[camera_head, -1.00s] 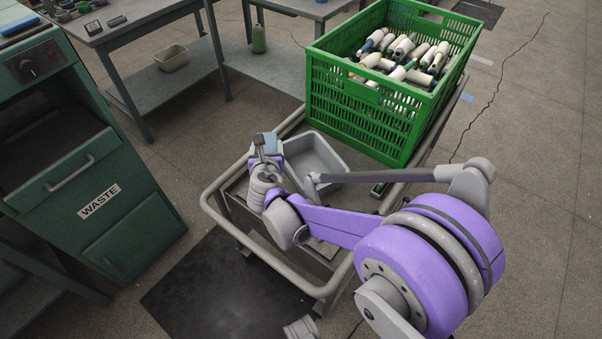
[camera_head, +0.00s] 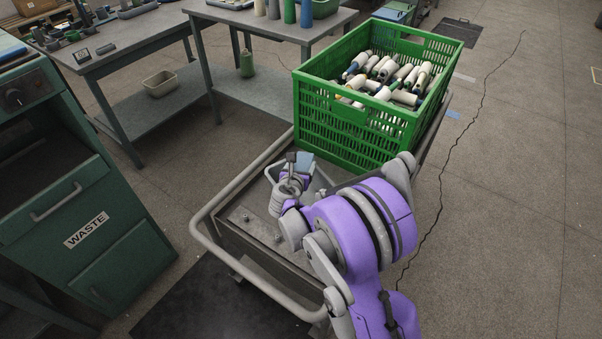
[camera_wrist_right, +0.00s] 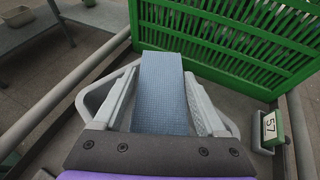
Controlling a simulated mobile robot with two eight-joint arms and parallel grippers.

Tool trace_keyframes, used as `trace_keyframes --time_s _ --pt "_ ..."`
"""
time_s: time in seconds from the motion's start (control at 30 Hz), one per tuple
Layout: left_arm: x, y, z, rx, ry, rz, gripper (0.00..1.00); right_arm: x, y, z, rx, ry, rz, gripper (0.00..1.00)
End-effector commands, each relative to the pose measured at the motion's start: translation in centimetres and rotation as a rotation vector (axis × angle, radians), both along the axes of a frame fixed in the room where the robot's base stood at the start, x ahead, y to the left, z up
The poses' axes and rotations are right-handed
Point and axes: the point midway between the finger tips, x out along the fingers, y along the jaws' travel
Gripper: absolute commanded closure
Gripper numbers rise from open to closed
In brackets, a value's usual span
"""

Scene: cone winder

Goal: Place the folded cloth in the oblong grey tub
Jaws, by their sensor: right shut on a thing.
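The folded cloth (camera_wrist_right: 163,85) is a blue, finely checked strip between the fingers of my right gripper (camera_wrist_right: 160,100) in the right wrist view. In the head view, my arm mostly hides the tub. My left gripper is not in view.
A green crate (camera_head: 350,135) of yarn cones stands on the trolley just beyond the tub. The trolley's tube rail (camera_head: 207,240) runs around it. A green WASTE cabinet (camera_head: 90,225) stands left.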

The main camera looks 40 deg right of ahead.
Motion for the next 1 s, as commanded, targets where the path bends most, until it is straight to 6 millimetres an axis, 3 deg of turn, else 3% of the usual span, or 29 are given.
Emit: trace_keyframes --time_s 0.1,0.2,0.93,0.97,1.0 --pt "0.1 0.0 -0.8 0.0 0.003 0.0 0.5 0.1 0.0 -2.1 -0.001 0.001 0.0 0.89" --pt "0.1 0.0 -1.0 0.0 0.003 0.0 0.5 0.0 0.0 -2.9 0.0 0.0 0.001 0.89" --pt "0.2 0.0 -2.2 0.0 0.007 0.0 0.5 0.0 0.0 -4.0 0.0 0.0 0.001 0.89" --pt "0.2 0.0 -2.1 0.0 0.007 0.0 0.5 0.0 0.0 -3.9 0.0 0.0 0.001 0.24" --pt "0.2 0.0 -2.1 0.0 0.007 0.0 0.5 0.0 0.0 -3.9 0.0 0.0 0.001 0.17"
